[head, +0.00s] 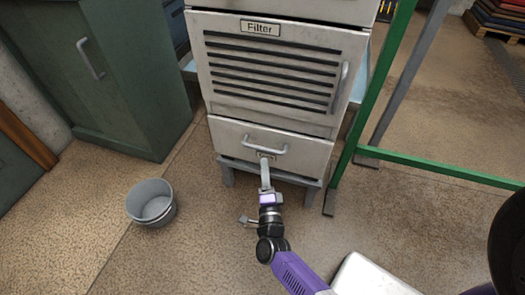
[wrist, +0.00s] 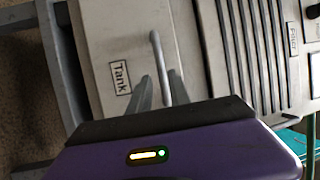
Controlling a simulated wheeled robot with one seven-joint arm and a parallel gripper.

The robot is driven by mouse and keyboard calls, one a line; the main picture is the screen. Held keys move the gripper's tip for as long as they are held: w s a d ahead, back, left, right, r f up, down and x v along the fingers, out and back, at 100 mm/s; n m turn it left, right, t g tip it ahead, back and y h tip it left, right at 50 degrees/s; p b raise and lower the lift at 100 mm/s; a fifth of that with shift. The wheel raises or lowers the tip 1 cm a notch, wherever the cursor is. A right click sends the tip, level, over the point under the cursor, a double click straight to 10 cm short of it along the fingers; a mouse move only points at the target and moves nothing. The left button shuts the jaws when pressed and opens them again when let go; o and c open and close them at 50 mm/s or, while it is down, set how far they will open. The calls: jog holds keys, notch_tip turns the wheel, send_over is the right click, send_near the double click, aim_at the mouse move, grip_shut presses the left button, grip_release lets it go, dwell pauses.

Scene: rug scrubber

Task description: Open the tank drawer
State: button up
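The tank drawer (head: 225,135) is the low grey front panel of the cabinet and looks closed. It also shows in the wrist view (wrist: 100,40), with its "Tank" label (wrist: 122,77). Its bar handle (head: 240,146) runs across the front; in the wrist view the handle (wrist: 156,55) looks upright. My gripper (head: 265,162) is at the handle, near its middle. In the wrist view my gripper (wrist: 161,88) has its two grey fingers apart, with the handle bar showing between them. I cannot tell whether either finger touches it.
The slatted filter door (head: 220,90) with a side handle is above the drawer. A grey bucket (head: 150,203) stands on the floor at left, near a green cabinet (head: 120,90). A green frame (head: 378,90) stands close on the right. Floor before the drawer is mostly clear.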

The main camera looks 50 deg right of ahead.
aim_at(262, 149)
jog(key=shift+b+x, duration=0.75)
jog(key=shift+x, duration=3.15)
grip_shut()
